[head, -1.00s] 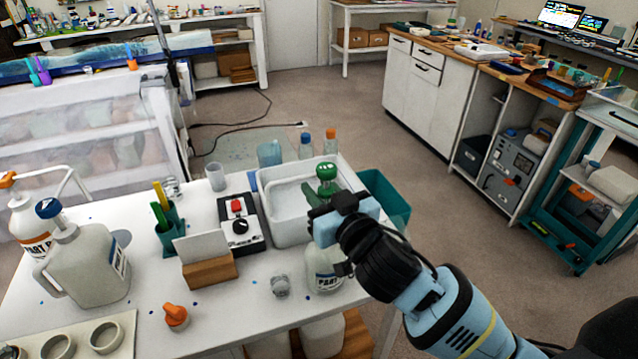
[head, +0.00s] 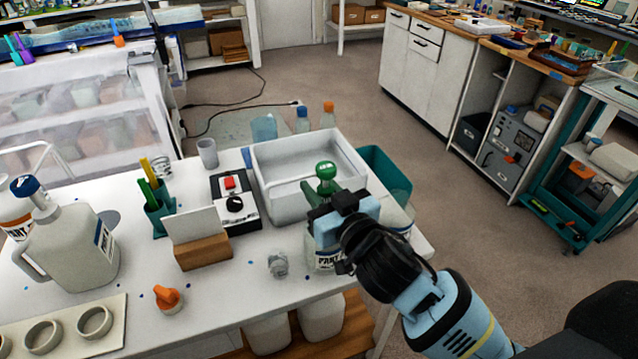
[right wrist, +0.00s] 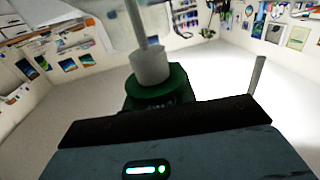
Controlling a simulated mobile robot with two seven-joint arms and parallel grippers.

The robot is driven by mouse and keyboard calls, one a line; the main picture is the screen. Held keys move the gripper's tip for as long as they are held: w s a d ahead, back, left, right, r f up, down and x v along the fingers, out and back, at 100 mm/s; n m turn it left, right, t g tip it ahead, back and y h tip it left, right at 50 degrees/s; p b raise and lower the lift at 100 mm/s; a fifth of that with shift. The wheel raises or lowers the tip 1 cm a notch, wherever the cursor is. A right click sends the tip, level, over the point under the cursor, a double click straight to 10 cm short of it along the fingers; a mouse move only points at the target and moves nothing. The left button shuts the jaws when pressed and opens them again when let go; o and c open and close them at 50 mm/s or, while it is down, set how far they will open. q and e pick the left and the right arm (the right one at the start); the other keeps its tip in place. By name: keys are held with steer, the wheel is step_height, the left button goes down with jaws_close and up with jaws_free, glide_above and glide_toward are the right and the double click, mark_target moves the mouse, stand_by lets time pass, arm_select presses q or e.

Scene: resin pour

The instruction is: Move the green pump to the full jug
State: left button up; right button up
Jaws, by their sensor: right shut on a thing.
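The green pump (head: 326,171) is upright in my right gripper (head: 335,208), which is shut on it. In the right wrist view its green collar (right wrist: 158,84) shows with a pale stem. A white jug labelled PART (head: 327,261) stands behind and below the gripper at the table's right; its top is hidden, so I cannot tell whether the pump touches it. Another jug with a blue cap (head: 78,250) stands at the left, partly in front of a further white jug (head: 14,213). I cannot tell from the pictures which is full. My left gripper is not in view.
A white tub (head: 300,200) and a teal bin (head: 385,170) stand behind the gripper. A clear cup (head: 277,264), a card in a wooden block (head: 204,252), an orange cap (head: 168,298) and a black-and-white device (head: 234,205) are on the table (head: 225,285).

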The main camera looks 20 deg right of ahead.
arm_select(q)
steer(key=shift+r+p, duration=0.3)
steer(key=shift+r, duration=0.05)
arm_select(e)
steer(key=shift+r, duration=0.15)
stand_by(0.5)
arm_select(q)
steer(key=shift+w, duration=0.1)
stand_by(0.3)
arm_select(e)
steer(key=shift+f, duration=0.2)
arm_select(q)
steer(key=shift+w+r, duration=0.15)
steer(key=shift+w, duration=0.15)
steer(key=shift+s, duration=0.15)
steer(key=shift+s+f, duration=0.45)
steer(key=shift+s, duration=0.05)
arm_select(e)
steer(key=shift+f, duration=0.55)
arm_select(q)
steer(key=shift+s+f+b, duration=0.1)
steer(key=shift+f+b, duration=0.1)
steer(key=shift+b, duration=0.2)
arm_select(e)
steer(key=shift+f, duration=0.4)
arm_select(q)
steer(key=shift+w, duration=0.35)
arm_select(e)
steer(key=shift+f, duration=0.2)
